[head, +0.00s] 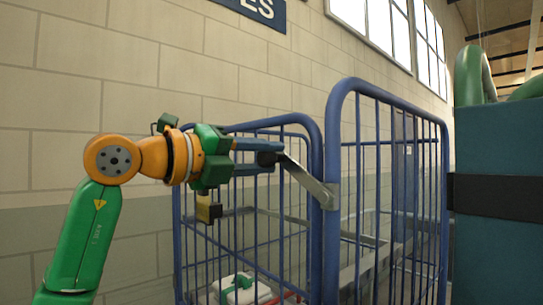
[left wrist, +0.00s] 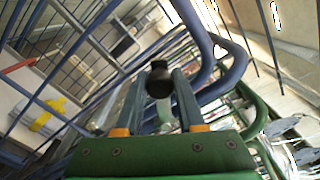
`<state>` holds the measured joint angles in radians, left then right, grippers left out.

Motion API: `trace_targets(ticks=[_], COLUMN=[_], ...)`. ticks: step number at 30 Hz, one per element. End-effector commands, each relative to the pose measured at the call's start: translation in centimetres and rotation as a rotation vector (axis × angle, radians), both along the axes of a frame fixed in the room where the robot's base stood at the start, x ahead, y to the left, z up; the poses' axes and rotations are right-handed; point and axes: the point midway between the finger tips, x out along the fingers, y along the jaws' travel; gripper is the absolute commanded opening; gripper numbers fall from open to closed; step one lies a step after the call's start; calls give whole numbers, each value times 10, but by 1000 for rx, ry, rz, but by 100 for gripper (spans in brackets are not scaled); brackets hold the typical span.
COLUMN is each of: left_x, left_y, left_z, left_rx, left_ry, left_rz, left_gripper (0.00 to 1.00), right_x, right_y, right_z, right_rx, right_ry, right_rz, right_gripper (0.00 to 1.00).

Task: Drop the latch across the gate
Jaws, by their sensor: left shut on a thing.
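The latch (head: 308,182) is a flat silver metal bar. It slopes down to the right from my left gripper (head: 274,153) to a bracket on a blue post at the front of the cage. In the left wrist view, a dark round knob (left wrist: 159,79) sits between the two fingers of my left gripper (left wrist: 159,88), which is shut on it. The gate (head: 388,146) is a blue tubular barred frame right of the latch. Another blue barred panel (head: 303,122) stands to its left. My right gripper is not in view.
A teal sling bag (head: 503,145) with a dark band and green loops (head: 474,77) stands close on the right. A white-and-green case (head: 240,290) lies low behind the bars. A block wall (head: 120,60) is behind. Blue bars stand close around the left gripper.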

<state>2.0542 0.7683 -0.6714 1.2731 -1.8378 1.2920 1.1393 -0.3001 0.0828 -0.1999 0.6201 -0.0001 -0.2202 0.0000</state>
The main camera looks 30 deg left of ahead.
Motion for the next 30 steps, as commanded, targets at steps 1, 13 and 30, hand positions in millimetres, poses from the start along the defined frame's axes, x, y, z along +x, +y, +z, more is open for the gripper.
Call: trace_targets(ticks=[1, 13, 30], left_x=[1, 5, 6], left_y=[2, 14, 15], left_z=[-9, -41, -59], left_rx=[-40, -346, -532], left_ry=[17, 144, 221], left_rz=[-1, -1, 0], left_gripper=[0, 0, 0], right_x=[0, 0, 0], right_y=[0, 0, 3], right_z=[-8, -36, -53], right_rx=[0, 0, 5], right_ry=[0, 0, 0], right_rz=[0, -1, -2], right_gripper=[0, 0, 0])
